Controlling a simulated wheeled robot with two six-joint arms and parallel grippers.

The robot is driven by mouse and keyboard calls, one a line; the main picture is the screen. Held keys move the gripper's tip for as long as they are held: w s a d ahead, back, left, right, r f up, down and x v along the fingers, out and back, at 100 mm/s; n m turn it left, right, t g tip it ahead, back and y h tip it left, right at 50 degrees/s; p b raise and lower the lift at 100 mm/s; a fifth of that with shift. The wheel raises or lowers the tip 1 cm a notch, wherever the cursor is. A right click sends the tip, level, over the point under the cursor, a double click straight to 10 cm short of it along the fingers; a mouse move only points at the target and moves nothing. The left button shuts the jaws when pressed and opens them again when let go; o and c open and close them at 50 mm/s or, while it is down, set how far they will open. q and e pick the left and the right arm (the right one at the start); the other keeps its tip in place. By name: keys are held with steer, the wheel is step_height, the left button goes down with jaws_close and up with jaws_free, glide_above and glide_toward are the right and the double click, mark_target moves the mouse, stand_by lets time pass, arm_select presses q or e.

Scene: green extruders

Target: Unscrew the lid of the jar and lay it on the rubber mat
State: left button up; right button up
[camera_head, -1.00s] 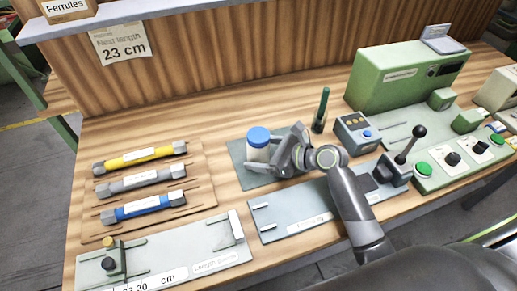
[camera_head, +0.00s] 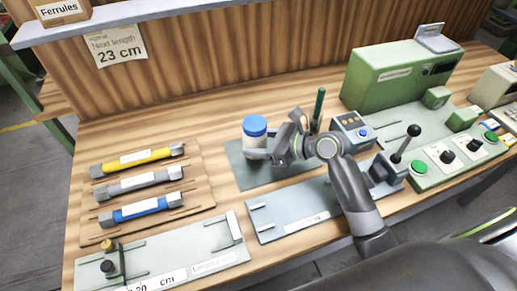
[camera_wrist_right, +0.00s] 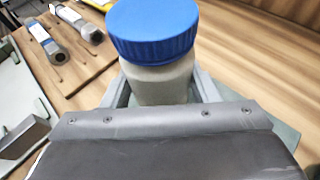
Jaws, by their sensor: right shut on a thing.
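The jar (camera_head: 256,144) is pale with a blue screw lid (camera_head: 255,125) on top, upright above the grey-green mat (camera_head: 245,178). My right gripper (camera_head: 260,153) reaches in from the right and is shut on the jar's body, below the lid. In the right wrist view, the jar (camera_wrist_right: 160,82) stands between the two fingers, with the blue lid (camera_wrist_right: 153,30) clear above them. The jar seems to be held a little above the mat; its base is partly hidden by the fingers. My left gripper is not in view.
A wooden rack (camera_head: 195,190) with yellow, grey and blue pieces is at left. A length gauge plate (camera_head: 190,255) is at front left. A dark green upright tool (camera_head: 318,108), a button box (camera_head: 352,130) and a lever (camera_head: 405,150) stand to the right.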

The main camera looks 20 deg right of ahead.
mark_target(261, 125)
step_height(261, 125, up, 6)
steer(key=shift+f, duration=0.15)
steer(key=o, duration=0.7)
steer(key=c, duration=1)
steer(key=shift+s+d, duration=0.25)
steer(key=s+d+r+n+g, duration=0.15)
steer(key=s+d, duration=0.25)
steer(key=s, duration=0.5)
steer(key=a+n+g+y, duration=0.1)
steer(key=a+n+g, duration=0.1)
steer(key=a, duration=0.3)
steer(key=a+n+g+y, duration=0.1)
steer(key=a+n+g, duration=0.2)
steer(key=a, duration=0.1)
steer(key=w+a+f+n+g+y, duration=0.1)
steer(key=a+n+g, duration=0.1)
steer(key=a, duration=0.3)
steer(key=shift+a+n+g+y, duration=0.25)
steer(key=shift+a+g+y, duration=0.05)
steer(key=shift+g, duration=0.25)
steer(key=shift+a+f, duration=0.1)
steer(key=shift+a, duration=0.15)
jaws_close()
